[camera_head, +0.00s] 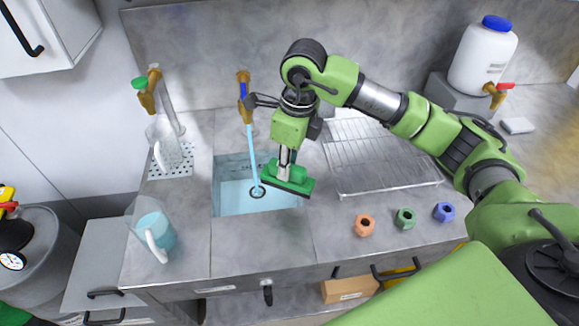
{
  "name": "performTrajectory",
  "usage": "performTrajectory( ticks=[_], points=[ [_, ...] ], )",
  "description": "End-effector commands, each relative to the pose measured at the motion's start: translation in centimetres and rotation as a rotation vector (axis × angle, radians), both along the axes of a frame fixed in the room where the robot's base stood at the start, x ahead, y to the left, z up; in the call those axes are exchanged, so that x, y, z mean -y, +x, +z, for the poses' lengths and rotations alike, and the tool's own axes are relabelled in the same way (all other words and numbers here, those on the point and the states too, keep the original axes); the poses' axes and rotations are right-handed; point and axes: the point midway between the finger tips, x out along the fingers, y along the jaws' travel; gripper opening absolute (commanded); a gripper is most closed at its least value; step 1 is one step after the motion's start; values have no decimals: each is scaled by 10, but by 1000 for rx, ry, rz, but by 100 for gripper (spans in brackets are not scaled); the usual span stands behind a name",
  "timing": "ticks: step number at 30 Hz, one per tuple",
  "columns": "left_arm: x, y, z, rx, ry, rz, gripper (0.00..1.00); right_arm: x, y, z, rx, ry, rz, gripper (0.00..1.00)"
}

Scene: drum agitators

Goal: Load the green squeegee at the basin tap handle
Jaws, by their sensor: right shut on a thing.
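The green squeegee (287,178) hangs below my right gripper (286,156), with its wide green head over the right part of the basin. The gripper is shut on the squeegee's handle; the fingertips are partly hidden by the arm. The basin (230,205) holds light blue water. The basin tap (244,85) is brass with a blue part, and a blue stream falls from it into the basin. A dark part of my right gripper is close to the tap; I cannot tell if they touch. My left gripper is not in view.
A wire rack (375,155) lies right of the basin. Orange (364,225), green (405,218) and blue (443,211) nut-like pieces lie in front. A second tap (150,90) and jug (168,150) stand left; another jug (155,235) stands front left.

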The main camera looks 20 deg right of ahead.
Motion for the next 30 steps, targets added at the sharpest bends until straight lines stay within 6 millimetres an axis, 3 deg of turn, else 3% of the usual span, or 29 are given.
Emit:
performTrajectory(
  ticks=[30],
  points=[
    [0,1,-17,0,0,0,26,-5,101,-22,1,1,1,0]
  ],
)
